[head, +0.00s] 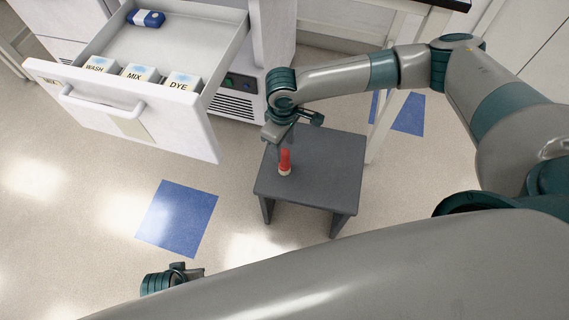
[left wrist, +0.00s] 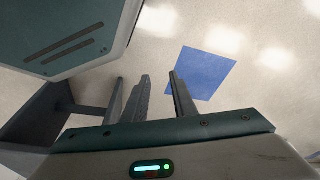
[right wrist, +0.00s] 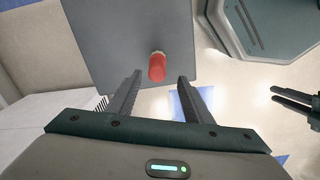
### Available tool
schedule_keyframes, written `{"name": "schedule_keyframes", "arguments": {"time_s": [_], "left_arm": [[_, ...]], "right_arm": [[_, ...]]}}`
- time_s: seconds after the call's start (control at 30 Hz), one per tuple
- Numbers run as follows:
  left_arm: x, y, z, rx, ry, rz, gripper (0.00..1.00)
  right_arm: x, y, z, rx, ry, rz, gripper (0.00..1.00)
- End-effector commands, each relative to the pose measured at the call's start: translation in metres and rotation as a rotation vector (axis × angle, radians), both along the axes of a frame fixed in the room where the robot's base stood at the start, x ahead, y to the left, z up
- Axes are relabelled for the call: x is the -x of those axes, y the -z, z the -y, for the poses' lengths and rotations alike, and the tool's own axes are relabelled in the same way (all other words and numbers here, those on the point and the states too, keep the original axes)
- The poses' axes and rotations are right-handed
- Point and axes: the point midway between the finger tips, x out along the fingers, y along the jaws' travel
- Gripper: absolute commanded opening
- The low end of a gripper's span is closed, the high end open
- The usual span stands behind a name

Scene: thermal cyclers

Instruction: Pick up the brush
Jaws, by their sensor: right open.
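The brush (head: 285,163) has a red handle and a pale lower end. It stands upright on a small dark grey stool (head: 330,163). My right gripper (head: 281,143) is over the stool, close to the brush in the head view. In the right wrist view the red brush (right wrist: 157,67) shows just beyond the gap between the open fingers (right wrist: 159,78), with nothing between them. My left gripper (head: 198,272) is low at the front, away from the stool. Its fingers (left wrist: 160,78) stand apart and empty over the floor in the left wrist view.
An open drawer (head: 180,128) at the left holds boxes labelled WASH, MIX and DYE (head: 182,82) and a blue item (head: 146,18). A cabinet with a vent (head: 232,104) stands behind the stool. A white table leg (head: 388,110) is close to its right. Blue floor squares (head: 177,217) lie flat.

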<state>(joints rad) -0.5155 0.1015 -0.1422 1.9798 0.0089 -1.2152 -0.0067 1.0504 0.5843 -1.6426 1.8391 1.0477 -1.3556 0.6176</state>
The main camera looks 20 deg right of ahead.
Motion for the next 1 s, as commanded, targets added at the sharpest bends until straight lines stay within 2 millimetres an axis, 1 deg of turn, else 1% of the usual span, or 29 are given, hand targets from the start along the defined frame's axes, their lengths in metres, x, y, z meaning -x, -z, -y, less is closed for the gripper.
{"name": "schedule_keyframes", "arguments": {"time_s": [0.03, 0.1, 0.23, 0.4, 0.67, 0.77, 0.87, 1.0], "left_arm": [[-0.001, -0.003, 0.000, 0.001, 0.000, 0.003, 0.25], [-0.002, -0.007, 0.000, 0.000, 0.000, 0.004, 0.25], [-0.003, -0.013, 0.000, 0.000, -0.001, 0.009, 0.25], [-0.003, -0.017, -0.001, -0.001, -0.003, 0.010, 0.25], [-0.001, -0.015, -0.001, -0.001, -0.003, 0.007, 0.25], [-0.001, -0.014, -0.001, -0.001, -0.003, 0.006, 0.25], [0.000, -0.014, -0.001, -0.002, -0.003, 0.004, 0.25], [0.000, -0.016, -0.001, -0.002, -0.003, 0.003, 0.25]], "right_arm": [[0.000, 0.010, 0.000, 0.001, 0.000, 0.000, 0.46], [0.000, 0.021, 0.000, 0.002, 0.000, 0.001, 0.46], [0.000, 0.035, 0.000, 0.001, 0.001, 0.000, 0.46], [0.000, 0.040, 0.000, -0.001, 0.001, 0.001, 0.46], [0.000, 0.040, 0.000, 0.000, 0.000, 0.001, 0.46], [-0.001, 0.043, 0.001, 0.001, 0.000, 0.001, 0.46], [-0.001, 0.052, 0.002, 0.001, 0.000, 0.000, 0.46], [-0.002, 0.069, 0.005, 0.002, 0.000, 0.001, 0.46]]}}
